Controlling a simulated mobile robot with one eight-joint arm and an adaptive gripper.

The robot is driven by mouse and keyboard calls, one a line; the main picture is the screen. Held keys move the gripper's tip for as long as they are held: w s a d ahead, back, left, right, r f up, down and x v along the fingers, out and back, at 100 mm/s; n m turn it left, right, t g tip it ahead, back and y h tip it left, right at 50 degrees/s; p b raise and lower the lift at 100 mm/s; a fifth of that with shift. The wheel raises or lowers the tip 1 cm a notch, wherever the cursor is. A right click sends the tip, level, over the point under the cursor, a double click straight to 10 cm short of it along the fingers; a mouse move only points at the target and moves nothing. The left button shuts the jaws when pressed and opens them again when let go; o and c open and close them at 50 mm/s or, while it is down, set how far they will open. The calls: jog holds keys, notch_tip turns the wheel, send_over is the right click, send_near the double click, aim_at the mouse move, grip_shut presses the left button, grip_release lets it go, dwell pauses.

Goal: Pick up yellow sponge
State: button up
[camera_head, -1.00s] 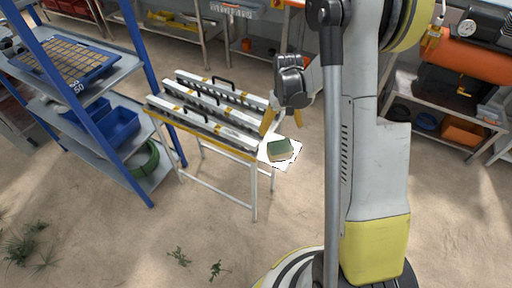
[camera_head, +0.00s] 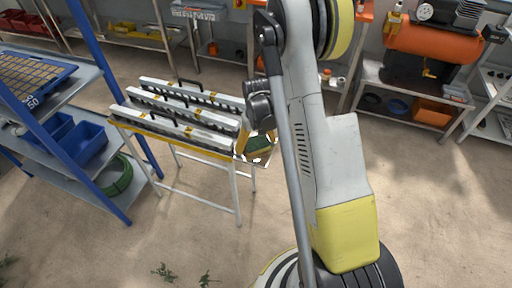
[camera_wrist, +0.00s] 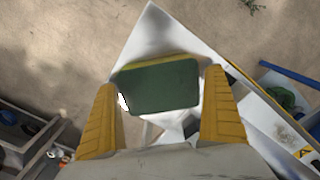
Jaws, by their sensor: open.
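The sponge (camera_wrist: 158,87) has a dark green top face and a yellow edge along its far side. It lies on a white surface (camera_wrist: 150,35) near a corner, and it also shows in the head view (camera_head: 258,145). My gripper (camera_wrist: 168,92) is open in the wrist view. One yellow finger is on each side of the sponge, with a narrow gap at the right; at the left the finger is very near it. In the head view my gripper (camera_head: 255,142) is at the sponge, and my arm hides part of the area.
A stand (camera_head: 232,190) with white rails and black handles is left of the gripper. A blue-framed shelf (camera_head: 115,201) with blue bins (camera_head: 88,142) is farther left. An orange tank (camera_head: 425,55) stands on a bench at the right. Open floor lies in front.

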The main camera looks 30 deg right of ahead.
aim_at(257, 142)
jog(key=c, duration=0.6)
jog(key=shift+c, duration=0.3)
jog(key=shift+r, duration=0.2)
jog(key=shift+r+p, duration=0.3)
notch_tip(257, 142, up, 4)
jog(key=shift+d+p, duration=0.15)
jog(key=shift+p, duration=0.95)
jog(key=s+d+r+p, duration=0.2)
jog(key=d+r, duration=0.4)
jog(key=d, duration=0.5)
jog(key=shift+p, duration=0.8)
jog(key=shift+s+d, duration=0.1)
